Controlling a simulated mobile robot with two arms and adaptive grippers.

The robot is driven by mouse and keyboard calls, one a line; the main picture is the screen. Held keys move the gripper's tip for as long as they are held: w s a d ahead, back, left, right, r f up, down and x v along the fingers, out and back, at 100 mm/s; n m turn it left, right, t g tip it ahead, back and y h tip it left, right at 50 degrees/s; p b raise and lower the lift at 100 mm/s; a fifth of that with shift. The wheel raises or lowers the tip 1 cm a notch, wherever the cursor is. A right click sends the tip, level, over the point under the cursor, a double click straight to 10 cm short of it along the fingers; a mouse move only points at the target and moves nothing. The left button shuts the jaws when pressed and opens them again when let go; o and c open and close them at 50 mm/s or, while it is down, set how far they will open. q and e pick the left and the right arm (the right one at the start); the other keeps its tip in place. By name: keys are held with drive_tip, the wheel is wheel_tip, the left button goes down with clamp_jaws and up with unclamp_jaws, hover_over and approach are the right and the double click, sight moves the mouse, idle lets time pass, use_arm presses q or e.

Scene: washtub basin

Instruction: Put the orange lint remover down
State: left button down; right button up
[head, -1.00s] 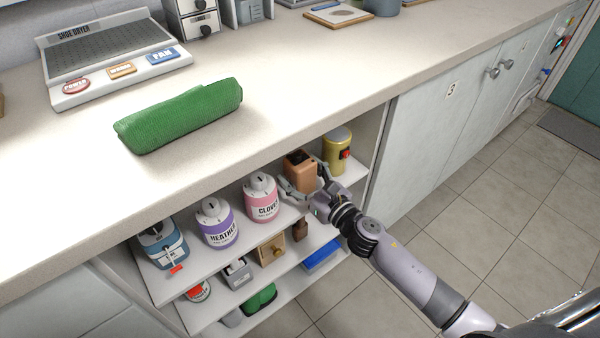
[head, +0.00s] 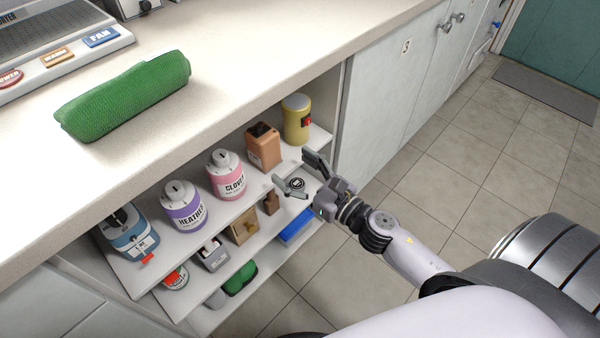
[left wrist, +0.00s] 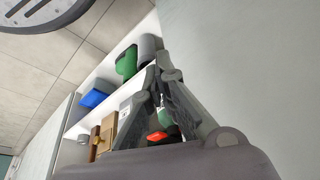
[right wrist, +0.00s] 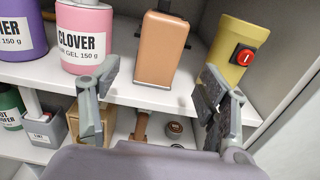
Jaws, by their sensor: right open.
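The orange lint remover (head: 264,147) is a copper-orange box with a dark opening in its top. It stands upright on the upper shelf, between the pink CLOVER jar (head: 226,176) and the yellow canister (head: 296,118). My right gripper (head: 294,171) is open and empty in front of the shelf, apart from the lint remover. In the right wrist view the lint remover (right wrist: 160,50) stands beyond the spread fingers (right wrist: 150,88), its lower front edge near the shelf edge. My left gripper (left wrist: 160,68) shows only in the left wrist view, with its fingertips together and nothing visible between them.
A purple HEATHER jar (head: 184,208) and a blue container (head: 131,232) share the upper shelf (head: 245,195). The lower shelves hold several small items, including a blue box (head: 296,228). A rolled green towel (head: 125,96) lies on the counter above. Open floor (head: 440,170) is to the right.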

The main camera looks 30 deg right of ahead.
drive_tip(key=s+d+f+m+g+h, duration=0.3)
drive_tip(key=d+m+h, duration=0.15)
drive_tip(key=m, duration=0.85)
drive_tip(key=s+d+f+m+g+h, duration=0.25)
drive_tip(key=s+m+h, duration=0.2)
drive_tip(key=m, duration=0.85)
use_arm(q)
drive_tip(key=shift+s+r, duration=0.15)
drive_tip(key=shift+r, duration=0.3)
use_arm(e)
drive_tip(key=s+a+f+m+g+y, duration=0.1)
drive_tip(key=s+a+f+m+g, duration=0.2)
drive_tip(key=s+m, duration=0.3)
drive_tip(key=s+a+f+m+g+y, duration=0.2)
drive_tip(key=s+a+f+m+g, duration=0.1)
drive_tip(key=s+a+m+g, duration=0.1)
drive_tip(key=s+m+g, duration=0.1)
drive_tip(key=s+m, duration=0.1)
drive_tip(key=s, duration=0.1)
drive_tip(key=shift+s+a+f, duration=0.15)
drive_tip(key=shift+s+f, duration=0.15)
drive_tip(key=shift+f, duration=0.05)
use_arm(q)
drive_tip(key=shift+f, duration=0.15)
use_arm(e)
drive_tip(key=shift+w, duration=0.1)
